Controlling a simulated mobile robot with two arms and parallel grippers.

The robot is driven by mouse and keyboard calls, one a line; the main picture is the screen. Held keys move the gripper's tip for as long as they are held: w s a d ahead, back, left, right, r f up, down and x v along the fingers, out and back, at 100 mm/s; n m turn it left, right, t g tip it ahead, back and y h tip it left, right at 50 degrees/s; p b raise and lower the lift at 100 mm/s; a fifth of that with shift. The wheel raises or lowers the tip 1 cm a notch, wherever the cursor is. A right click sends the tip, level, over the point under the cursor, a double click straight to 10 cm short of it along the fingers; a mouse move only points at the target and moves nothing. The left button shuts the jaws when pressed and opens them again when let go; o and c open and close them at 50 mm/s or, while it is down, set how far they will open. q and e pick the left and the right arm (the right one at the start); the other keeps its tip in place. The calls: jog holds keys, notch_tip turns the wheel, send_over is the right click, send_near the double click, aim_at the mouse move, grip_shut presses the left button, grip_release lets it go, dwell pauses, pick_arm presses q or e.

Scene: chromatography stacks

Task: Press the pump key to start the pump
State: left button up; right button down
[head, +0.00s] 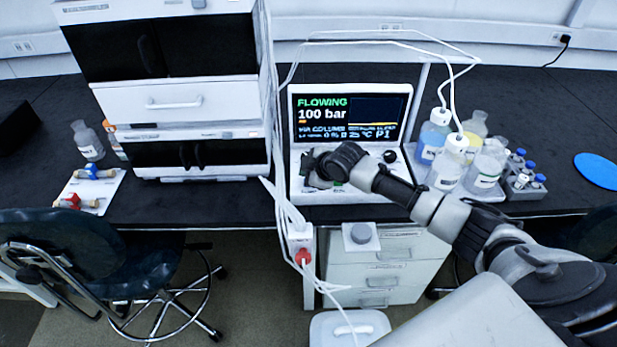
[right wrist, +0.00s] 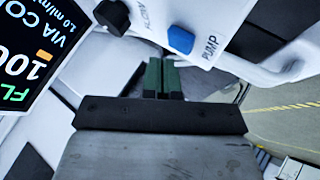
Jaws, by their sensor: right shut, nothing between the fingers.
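The controller (head: 298,158) stands on the dark bench with its screen (head: 350,117) lit, reading FLOWING in green and 100 bar. In the right wrist view the blue pump key (right wrist: 181,39) sits on the white panel beside the printed word PUMP. My right gripper (right wrist: 162,78) is shut and empty, its green fingertips just below the key in that picture; a gap shows between them. In the head view my right gripper (head: 316,176) is over the controller's front panel and hides the key. My left gripper is not in view.
A black knob (right wrist: 112,16) is beside the key. Right of the controller are capped bottles (head: 432,140) with white tubes, and a vial rack (head: 524,183). A tall instrument stack (head: 180,103) stands to the left. White tubes (head: 290,212) hang over the bench's front edge.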

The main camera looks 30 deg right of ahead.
jog(key=shift+r, duration=0.1)
notch_tip(320, 180, up, 5)
jog(key=p, duration=0.5)
jog(key=shift+r, duration=0.1)
dwell(0.4)
dwell(0.4)
